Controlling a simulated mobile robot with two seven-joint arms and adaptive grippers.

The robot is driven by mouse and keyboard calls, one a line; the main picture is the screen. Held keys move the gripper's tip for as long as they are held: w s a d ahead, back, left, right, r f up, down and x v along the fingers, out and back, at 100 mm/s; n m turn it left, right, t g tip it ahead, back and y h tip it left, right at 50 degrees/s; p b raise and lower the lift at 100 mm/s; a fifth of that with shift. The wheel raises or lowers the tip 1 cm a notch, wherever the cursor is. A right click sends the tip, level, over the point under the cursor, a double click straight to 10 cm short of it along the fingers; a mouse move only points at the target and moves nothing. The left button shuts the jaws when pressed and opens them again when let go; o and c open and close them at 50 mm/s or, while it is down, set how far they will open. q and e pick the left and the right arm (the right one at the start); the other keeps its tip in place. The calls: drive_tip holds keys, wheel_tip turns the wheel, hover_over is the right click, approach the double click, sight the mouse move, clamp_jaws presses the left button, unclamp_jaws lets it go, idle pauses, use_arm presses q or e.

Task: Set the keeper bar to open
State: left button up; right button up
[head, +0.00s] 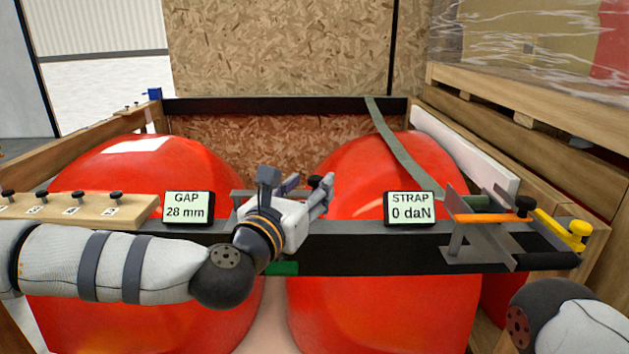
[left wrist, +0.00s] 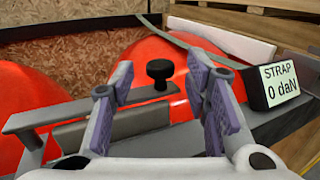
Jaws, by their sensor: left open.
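A flat grey bar (head: 240,193) with a black knob (head: 315,181) sits at the middle of the black cross beam (head: 350,243); it may be the keeper bar, but no label shows. In the left wrist view the bar (left wrist: 85,108) runs from lower left to the black knob (left wrist: 159,73). My left gripper (head: 305,190) is above the beam, open and empty. In the left wrist view its purple-padded fingers (left wrist: 165,85) stand apart with the knob between them in the picture. Contact cannot be told. My right gripper is out of view.
Two red nosecones (head: 130,190) (head: 380,190) lie under the beam. Displays read GAP 28 mm (head: 187,208) and STRAP 0 daN (head: 410,208). A strap mechanism with an orange bar (head: 490,218) and yellow lever (head: 555,228) is at right. A wooden peg board (head: 70,207) is at left.

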sight(313, 183)
use_arm(q)
drive_tip(key=shift+x, duration=1.8)
clamp_jaws()
drive_tip(key=w+n+y, duration=0.1)
drive_tip(key=y, duration=0.1)
drive_tip(key=w+n+t+y+b, duration=0.1)
drive_tip(key=w+n+y, duration=0.1)
drive_tip(key=w+a+n+y+b, duration=0.1)
drive_tip(key=w+y, duration=0.1)
drive_tip(key=shift+w+a+y, duration=0.1)
drive_tip(key=shift+w+y, duration=0.15)
drive_tip(key=shift+y, duration=0.15)
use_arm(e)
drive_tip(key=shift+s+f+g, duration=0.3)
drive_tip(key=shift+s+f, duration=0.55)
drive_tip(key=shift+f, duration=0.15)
use_arm(q)
unclamp_jaws()
